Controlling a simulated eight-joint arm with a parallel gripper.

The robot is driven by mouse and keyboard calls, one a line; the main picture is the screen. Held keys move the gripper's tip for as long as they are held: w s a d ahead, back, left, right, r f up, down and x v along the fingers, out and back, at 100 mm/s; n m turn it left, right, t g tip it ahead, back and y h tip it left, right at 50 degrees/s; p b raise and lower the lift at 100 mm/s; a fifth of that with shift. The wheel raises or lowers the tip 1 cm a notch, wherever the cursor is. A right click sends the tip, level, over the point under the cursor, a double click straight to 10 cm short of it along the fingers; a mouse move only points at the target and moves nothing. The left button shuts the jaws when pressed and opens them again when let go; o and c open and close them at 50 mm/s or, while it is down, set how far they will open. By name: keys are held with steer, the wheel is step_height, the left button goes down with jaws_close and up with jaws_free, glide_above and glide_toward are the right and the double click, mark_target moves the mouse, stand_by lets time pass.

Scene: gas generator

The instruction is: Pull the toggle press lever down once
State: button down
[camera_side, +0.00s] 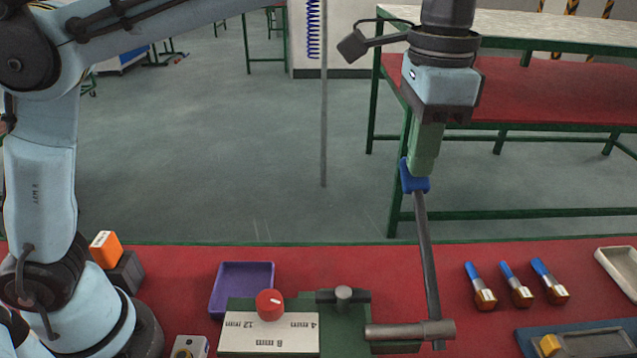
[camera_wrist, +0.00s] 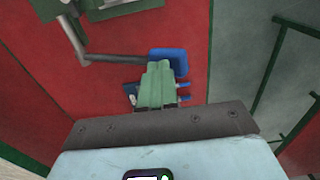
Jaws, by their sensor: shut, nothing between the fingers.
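The toggle press lever is a grey rod (camera_side: 427,255) standing nearly upright, with a blue grip (camera_side: 409,179) at its top. Its foot joins a horizontal grey shaft (camera_side: 410,331) on the right of the green press (camera_side: 345,312). My gripper (camera_side: 421,168) points down with its green fingers shut and empty, right at the blue grip, overlapping it in the side view. In the wrist view the blue grip (camera_wrist: 178,58) lies around the tips of the fingers (camera_wrist: 158,66), and the rod (camera_wrist: 115,58) runs left. I cannot tell whether they touch.
A red knob (camera_side: 269,303) sits by a marked plate (camera_side: 268,334). A purple tray (camera_side: 242,287) stands behind it and an orange box (camera_side: 105,249) lies left. Several blue-handled brushes (camera_side: 516,285) lie right, near a white tray (camera_side: 619,270). A thin pole (camera_side: 324,120) stands behind.

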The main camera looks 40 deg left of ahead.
mark_target(411, 179)
steer(key=shift+w+a+f, duration=0.2)
steer(key=shift+f, duration=0.3)
steer(key=shift+w+a+f, duration=0.15)
steer(key=shift+f, duration=0.3)
steer(key=shift+w+a+f, duration=0.1)
steer(key=shift+w+f, duration=0.05)
steer(key=shift+f, duration=0.3)
steer(key=shift+w+a+f, duration=0.15)
steer(key=shift+a+f, duration=0.05)
steer(key=shift+f, duration=0.7)
steer(key=shift+w+f, duration=0.1)
steer(key=shift+f, duration=0.35)
steer(key=shift+r, duration=0.1)
